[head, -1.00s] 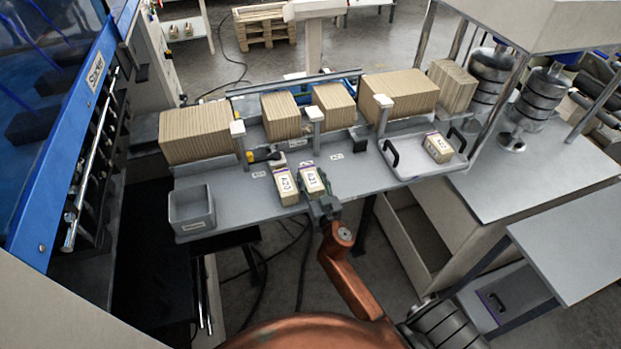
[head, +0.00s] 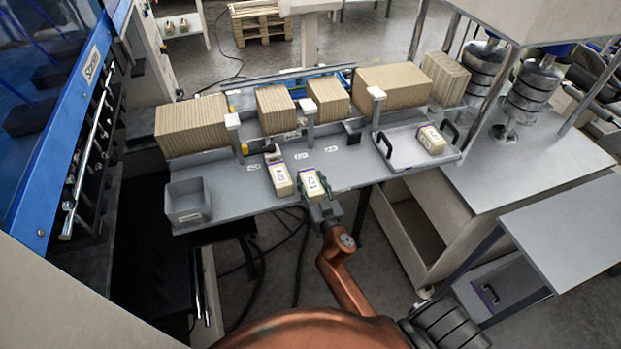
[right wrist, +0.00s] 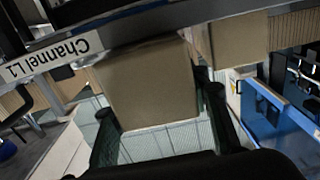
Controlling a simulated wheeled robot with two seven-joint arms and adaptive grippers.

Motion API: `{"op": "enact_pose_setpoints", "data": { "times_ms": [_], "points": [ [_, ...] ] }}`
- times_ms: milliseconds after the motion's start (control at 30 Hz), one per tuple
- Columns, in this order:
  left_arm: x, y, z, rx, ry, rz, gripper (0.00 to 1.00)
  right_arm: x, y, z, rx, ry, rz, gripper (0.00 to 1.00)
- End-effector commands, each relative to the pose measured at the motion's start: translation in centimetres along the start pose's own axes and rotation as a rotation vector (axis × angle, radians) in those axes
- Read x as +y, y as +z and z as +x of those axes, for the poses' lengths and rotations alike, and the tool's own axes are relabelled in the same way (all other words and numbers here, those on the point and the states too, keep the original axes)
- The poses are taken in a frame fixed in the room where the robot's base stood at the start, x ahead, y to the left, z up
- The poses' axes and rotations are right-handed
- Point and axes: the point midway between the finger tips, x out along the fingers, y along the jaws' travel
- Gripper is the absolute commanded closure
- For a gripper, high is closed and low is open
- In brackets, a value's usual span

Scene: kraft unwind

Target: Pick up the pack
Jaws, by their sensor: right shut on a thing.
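My right gripper (head: 324,210) is shut on a small cream pack (head: 313,183) with a purple band and a printed label. It holds the pack at the table's front edge, partly beyond it. In the right wrist view the pack's plain brown face (right wrist: 150,88) fills the space between the two dark fingers (right wrist: 160,110). A similar pack (head: 280,180) stands on the table just left of the held one, apart from it. Another similar pack (head: 431,140) lies in the tray at the right. My left gripper is not in view.
The grey table (head: 240,195) carries a grey bin (head: 188,202) at its left end and a white handled tray (head: 403,158) at right. Brown carton stacks (head: 192,125) and white-topped posts (head: 375,93) line the back. Blue machinery (head: 75,110) stands at left.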

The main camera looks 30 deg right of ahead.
Motion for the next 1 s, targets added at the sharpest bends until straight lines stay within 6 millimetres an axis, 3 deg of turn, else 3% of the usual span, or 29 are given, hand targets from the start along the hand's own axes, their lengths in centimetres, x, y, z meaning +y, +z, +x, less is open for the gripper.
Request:
{"op": "enact_pose_setpoints", "data": {
  "times_ms": [467, 500, 800, 1000],
  "points": [
    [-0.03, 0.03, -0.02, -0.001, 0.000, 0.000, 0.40, -1.06, 0.02, -0.17, 0.000, -0.015, -0.001, 0.89],
    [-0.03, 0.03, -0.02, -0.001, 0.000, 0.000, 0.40, -1.07, 0.01, -0.16, 0.000, -0.015, -0.001, 0.56],
    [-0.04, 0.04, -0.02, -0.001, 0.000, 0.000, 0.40, -0.91, 0.01, -0.21, 0.000, -0.012, -0.001, 0.37],
    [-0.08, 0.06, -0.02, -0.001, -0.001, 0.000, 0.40, -0.82, 0.00, -0.24, 0.000, -0.011, -0.001, 0.37]
  ]
}}
